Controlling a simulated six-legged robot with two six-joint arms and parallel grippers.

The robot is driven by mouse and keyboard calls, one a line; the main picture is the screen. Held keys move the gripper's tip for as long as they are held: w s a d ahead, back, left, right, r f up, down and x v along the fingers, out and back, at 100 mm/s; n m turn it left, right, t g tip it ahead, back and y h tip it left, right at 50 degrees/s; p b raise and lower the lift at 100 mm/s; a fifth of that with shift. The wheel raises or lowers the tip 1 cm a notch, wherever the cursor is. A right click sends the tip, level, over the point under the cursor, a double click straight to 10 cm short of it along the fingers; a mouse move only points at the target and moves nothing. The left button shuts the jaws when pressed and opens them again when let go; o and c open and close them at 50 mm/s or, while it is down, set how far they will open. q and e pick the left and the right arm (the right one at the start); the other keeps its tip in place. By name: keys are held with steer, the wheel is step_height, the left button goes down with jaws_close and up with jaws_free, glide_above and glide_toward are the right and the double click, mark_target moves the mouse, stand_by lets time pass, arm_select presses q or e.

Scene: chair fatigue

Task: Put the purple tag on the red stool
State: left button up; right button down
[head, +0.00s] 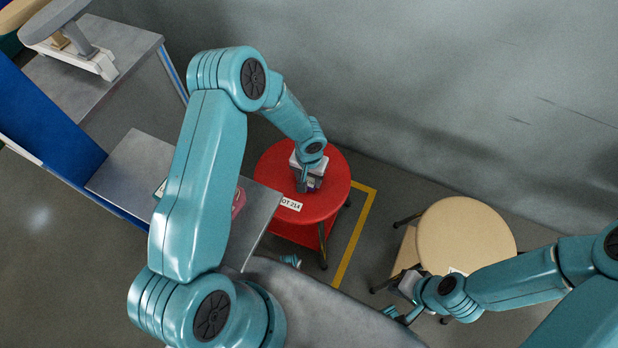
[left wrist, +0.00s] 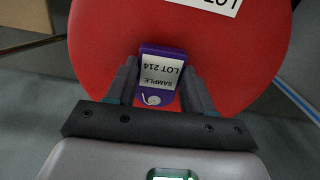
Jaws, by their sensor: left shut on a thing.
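The red stool (head: 325,192) stands by the wall in the middle of the head view, with a white label on its edge. Its round red seat (left wrist: 240,60) fills much of the left wrist view. My left gripper (head: 308,185) is over the seat, shut on the purple tag (left wrist: 163,72). The tag has a white label reading "SAMPLE LOT 214" and a small round hole or stud. It lies against the red seat in the picture; I cannot tell whether it touches. My right gripper (head: 401,317) is low beside the beige stool; its finger opening is unclear.
A beige round stool (head: 466,238) stands to the right. A grey shelf surface (head: 133,165) is at the left, partly behind my left arm, with a pink-red item (head: 239,203) on it. A yellow floor line (head: 352,240) runs between the stools. The wall is close behind.

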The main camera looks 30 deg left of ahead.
arm_select(q)
steer(key=shift+f, duration=0.5)
steer(key=shift+f, duration=0.15)
steer(key=o, duration=1)
